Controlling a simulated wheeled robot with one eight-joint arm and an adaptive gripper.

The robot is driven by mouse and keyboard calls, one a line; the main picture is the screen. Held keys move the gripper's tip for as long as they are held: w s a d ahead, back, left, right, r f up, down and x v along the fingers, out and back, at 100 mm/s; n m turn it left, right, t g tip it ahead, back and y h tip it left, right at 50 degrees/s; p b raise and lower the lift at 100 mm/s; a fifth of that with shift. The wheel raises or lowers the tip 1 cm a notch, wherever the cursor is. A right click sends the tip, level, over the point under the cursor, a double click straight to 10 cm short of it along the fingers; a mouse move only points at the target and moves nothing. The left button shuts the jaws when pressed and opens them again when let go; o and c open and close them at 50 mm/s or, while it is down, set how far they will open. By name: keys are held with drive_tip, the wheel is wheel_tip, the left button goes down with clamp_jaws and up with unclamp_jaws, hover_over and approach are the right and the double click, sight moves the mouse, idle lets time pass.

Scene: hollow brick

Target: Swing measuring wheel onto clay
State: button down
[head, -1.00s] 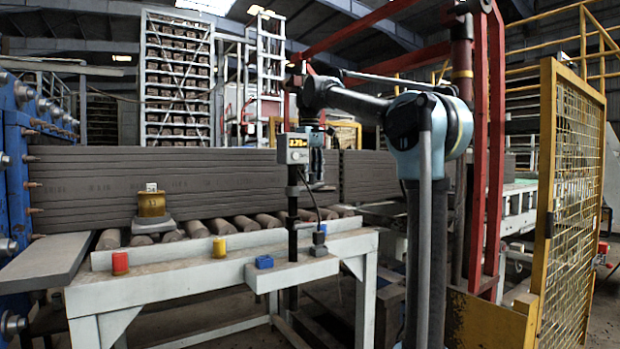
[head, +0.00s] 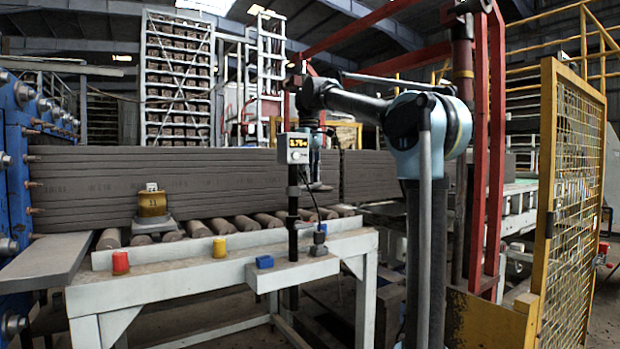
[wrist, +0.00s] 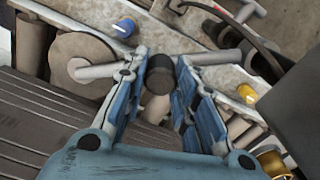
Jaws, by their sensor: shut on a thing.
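My gripper (wrist: 160,62) has its blue-padded fingers either side of a dark round grip (wrist: 160,78) and is shut on it. A light rod runs from beside the fingers to a flat grey-beige disc, the measuring wheel (wrist: 88,48), left of them in the wrist view. In the head view the wheel (head: 320,187) is a small disc below my gripper, in front of the clay. The grey clay (head: 180,185) is a long layered block behind the rollers; its ridged surface fills the lower left of the wrist view. I cannot tell whether the wheel touches it.
A display box (head: 293,148) stands on a black post in front of my gripper. Rollers (head: 205,229) lie along the pale bench (head: 180,280). A yellow mesh fence (head: 575,200) stands at right.

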drive_tip(key=a+n, duration=0.8)
drive_tip(key=shift+w+a, duration=0.15)
drive_tip(key=shift+a, duration=0.05)
idle(0.4)
drive_tip(key=c, duration=1.3)
unclamp_jaws()
wheel_tip(320, 180, up, 12)
